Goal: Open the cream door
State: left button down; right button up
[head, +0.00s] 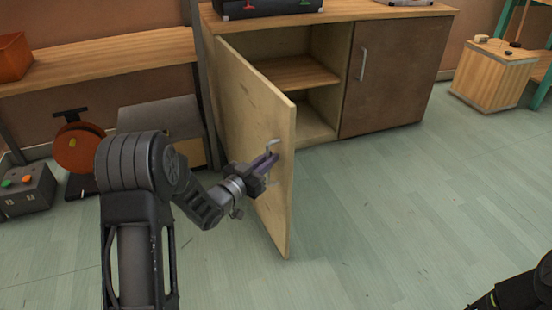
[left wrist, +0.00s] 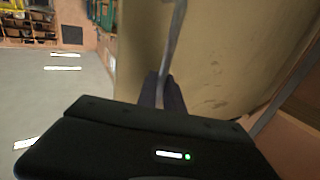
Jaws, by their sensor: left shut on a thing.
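The cream door (head: 255,120) stands swung well out from the cabinet in the head view, hinged on its left side. The inside of the cabinet shows behind it, with a shelf (head: 296,73). My left gripper (head: 272,162) is shut on the door's metal handle (head: 274,145) near the free edge. In the left wrist view the handle (left wrist: 172,50) runs down between the fingers (left wrist: 162,92), in front of the cream door (left wrist: 215,60). Part of my right arm shows at the lower right corner of the head view; its gripper is out of view.
A brown door (head: 390,75) beside the open compartment is shut. A wooden crate (head: 490,75) stands at the right. A grey box with buttons (head: 27,188) and an orange round thing (head: 80,148) stand at the left. The floor (head: 400,210) right of the cream door is clear.

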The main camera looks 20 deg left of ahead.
pick_arm(q)
jog(key=shift+s, duration=0.1)
jog(key=c, duration=1.5)
grip_release()
jog(key=p+v, duration=0.2)
jog(key=v, duration=0.5)
jog(key=shift+s, duration=0.4)
jog(key=shift+a, duration=0.15)
